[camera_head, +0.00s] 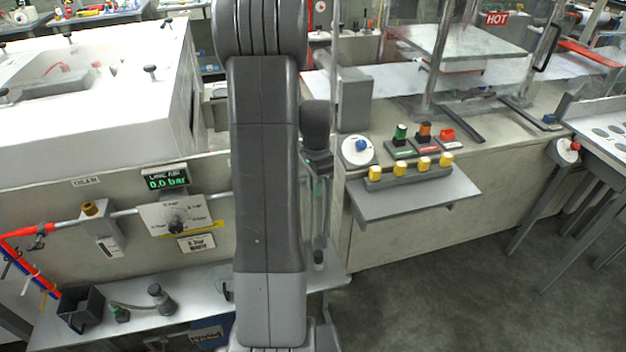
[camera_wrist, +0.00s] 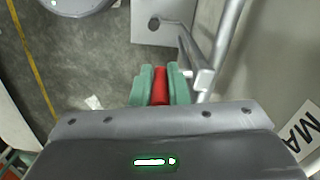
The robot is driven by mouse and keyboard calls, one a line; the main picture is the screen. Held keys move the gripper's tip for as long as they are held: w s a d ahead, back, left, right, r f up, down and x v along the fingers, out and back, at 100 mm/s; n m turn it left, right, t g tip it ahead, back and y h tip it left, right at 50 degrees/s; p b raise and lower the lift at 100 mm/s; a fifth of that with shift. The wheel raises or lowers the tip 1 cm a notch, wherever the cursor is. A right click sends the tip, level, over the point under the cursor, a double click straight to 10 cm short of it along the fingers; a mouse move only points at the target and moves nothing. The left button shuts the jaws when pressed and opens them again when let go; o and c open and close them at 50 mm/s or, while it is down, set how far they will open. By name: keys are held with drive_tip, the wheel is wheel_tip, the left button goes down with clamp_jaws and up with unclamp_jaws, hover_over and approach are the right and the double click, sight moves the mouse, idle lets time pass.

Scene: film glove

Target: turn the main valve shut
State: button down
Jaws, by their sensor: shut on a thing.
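My gripper (camera_wrist: 160,86) shows at the middle of the wrist view, with two green fingers closed on a red handle (camera_wrist: 160,88). The red part lies between the fingers and touches both. Metal pipework (camera_wrist: 195,70) is just right of the fingers. A sign (camera_wrist: 303,128) with the letters "MA" is at the right edge. The valve body and the handle's angle to the pipe cannot be told. In the head view my arm blocks the middle, and I cannot make out the red handle. A pressure display (camera_head: 165,178) at left reads 0.0 bar.
A knob panel (camera_head: 175,217) is below the display. A shelf (camera_head: 190,305) holding a black bin (camera_head: 80,308) is at lower left. A small ledge (camera_head: 415,195) with yellow buttons juts out right of my arm. The floor (camera_head: 430,285) at lower right is clear.

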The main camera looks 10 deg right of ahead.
drive_tip(key=shift+d+r+y, duration=0.1)
drive_tip(key=shift+d+y, duration=0.1)
drive_tip(key=shift+y, duration=0.3)
drive_tip(key=shift+p, duration=0.3)
drive_tip(key=c, duration=1.4)
unclamp_jaws()
wheel_tip(320, 180, up, 14)
drive_tip(key=d+b, duration=0.1)
drive_tip(key=shift+w+d+f+b, duration=0.2)
drive_tip(key=shift+d+b, duration=0.15)
